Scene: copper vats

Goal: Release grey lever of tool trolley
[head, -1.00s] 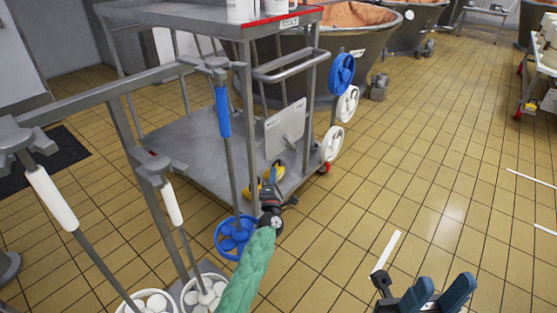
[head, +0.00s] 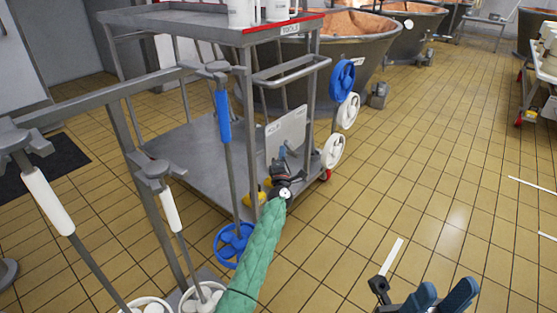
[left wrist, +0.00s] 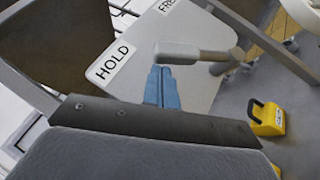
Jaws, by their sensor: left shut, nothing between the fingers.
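The tool trolley (head: 190,150) is a grey metal frame with a top shelf and a low deck. Its pale plate (head: 292,124) also shows in the left wrist view (left wrist: 125,82), with a HOLD label at left and a partly cut-off FREE label at top. The grey lever (left wrist: 205,55) lies across the plate, its thick end between the labels, nearer HOLD. My left gripper (head: 283,153) is shut and empty; its blue fingertips (left wrist: 163,70) are just below the lever's thick end. Whether they touch is unclear. My right gripper (head: 440,296) is open and empty, away from the trolley.
A yellow block with a dark handle (left wrist: 267,118) is low at the right of the wrist view. Blue and white wheel-shaped tools (head: 342,80) hang by the trolley's right post. Long-handled tools (head: 222,115) hang on the near rail.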

